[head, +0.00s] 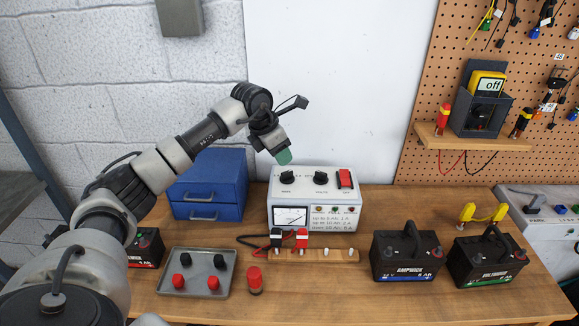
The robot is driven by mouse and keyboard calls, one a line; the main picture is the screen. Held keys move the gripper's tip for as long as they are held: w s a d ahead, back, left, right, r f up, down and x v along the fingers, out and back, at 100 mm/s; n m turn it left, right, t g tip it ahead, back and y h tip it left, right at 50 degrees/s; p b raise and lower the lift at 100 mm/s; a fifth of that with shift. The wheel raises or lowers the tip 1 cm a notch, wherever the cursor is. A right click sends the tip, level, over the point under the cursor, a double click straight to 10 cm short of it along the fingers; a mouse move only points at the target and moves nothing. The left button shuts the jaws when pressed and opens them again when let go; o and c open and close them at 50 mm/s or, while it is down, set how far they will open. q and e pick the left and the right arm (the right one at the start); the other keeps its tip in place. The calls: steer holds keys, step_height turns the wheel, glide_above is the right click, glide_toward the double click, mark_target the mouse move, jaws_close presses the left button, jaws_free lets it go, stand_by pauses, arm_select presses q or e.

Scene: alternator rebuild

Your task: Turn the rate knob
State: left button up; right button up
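A white charger box (315,199) stands on the bench. Its sloped top has two black knobs and a red rocker switch (345,179). The labels are tiny; the right knob (321,178) seems to be the rate knob, and the other knob (287,178) is left of it. My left gripper (284,157) reaches in from the left with green fingertips. It hangs just above and behind the left knob, apparently apart from it, and left of the rate knob. I see it side-on, so its opening is hidden. My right gripper is not in view.
A blue drawer box (208,190) stands left of the charger. In front are a metal tray (197,287) with red and black caps, a wooden strip (342,256) with clips, and a red cylinder (254,280). Two black batteries (406,257) (486,259) stand at right.

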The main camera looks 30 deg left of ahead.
mark_target(290, 171)
arm_select(q)
steer(key=p+x, duration=0.1)
steer(key=x, duration=0.6)
steer(key=shift+r, duration=0.1)
jaws_close()
